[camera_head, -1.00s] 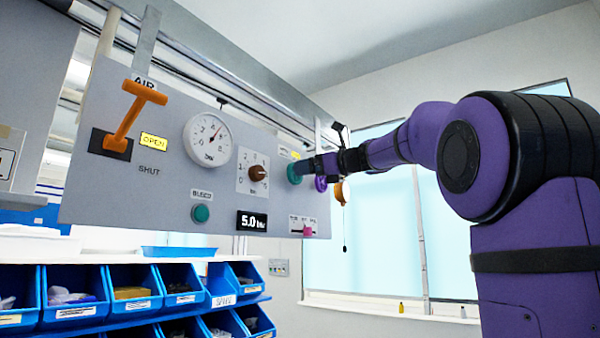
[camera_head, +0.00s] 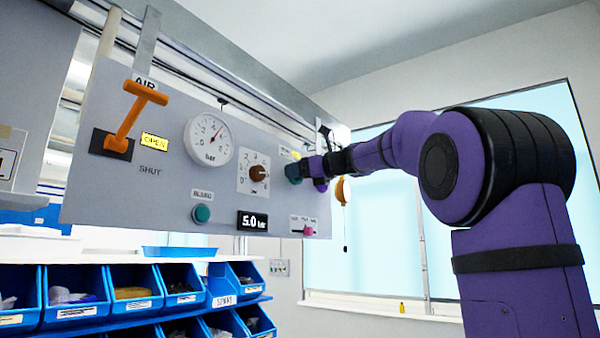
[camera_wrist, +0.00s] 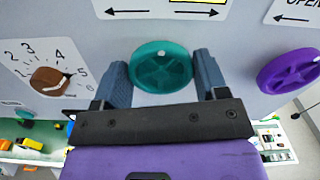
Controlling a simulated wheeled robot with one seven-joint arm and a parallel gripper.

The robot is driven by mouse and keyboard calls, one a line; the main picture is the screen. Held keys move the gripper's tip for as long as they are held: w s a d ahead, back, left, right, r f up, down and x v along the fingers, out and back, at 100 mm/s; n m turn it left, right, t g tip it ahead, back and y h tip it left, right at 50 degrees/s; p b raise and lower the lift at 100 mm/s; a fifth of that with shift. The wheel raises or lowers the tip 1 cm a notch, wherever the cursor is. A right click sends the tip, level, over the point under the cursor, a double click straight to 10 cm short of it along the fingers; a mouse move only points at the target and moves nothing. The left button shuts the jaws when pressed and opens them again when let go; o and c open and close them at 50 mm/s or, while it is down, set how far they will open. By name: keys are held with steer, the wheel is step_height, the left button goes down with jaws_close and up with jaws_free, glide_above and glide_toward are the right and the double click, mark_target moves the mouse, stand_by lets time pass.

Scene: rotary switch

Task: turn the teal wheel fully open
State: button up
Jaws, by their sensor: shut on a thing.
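The teal wheel (camera_wrist: 160,68) is a spoked disc on the grey panel, in the middle of the wrist view. My gripper (camera_wrist: 160,72) has one blue-grey finger on each side of it and is shut on its rim. In the head view the teal wheel (camera_head: 292,173) shows only in part, at the panel's right end. My gripper (camera_head: 305,168) covers much of it there. How far the wheel is turned I cannot tell.
A purple wheel (camera_wrist: 290,70) is close on the right. A brown knob (camera_wrist: 47,80) with a number scale is on the left. The panel also bears an orange lever (camera_head: 130,115), a gauge (camera_head: 210,139) and a teal button (camera_head: 201,214). Blue bins (camera_head: 135,305) stand below.

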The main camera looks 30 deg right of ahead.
steer(key=shift+n, duration=0.3)
steer(key=shift+d+f+n, duration=0.1)
steer(key=shift+f+n, duration=0.1)
steer(key=shift+n, duration=5.65)
steer(key=shift+f+n, duration=0.25)
steer(key=shift+n, duration=5.65)
steer(key=shift+d+f+n, duration=0.1)
steer(key=shift+f+n, duration=0.1)
steer(key=shift+n, duration=5.65)
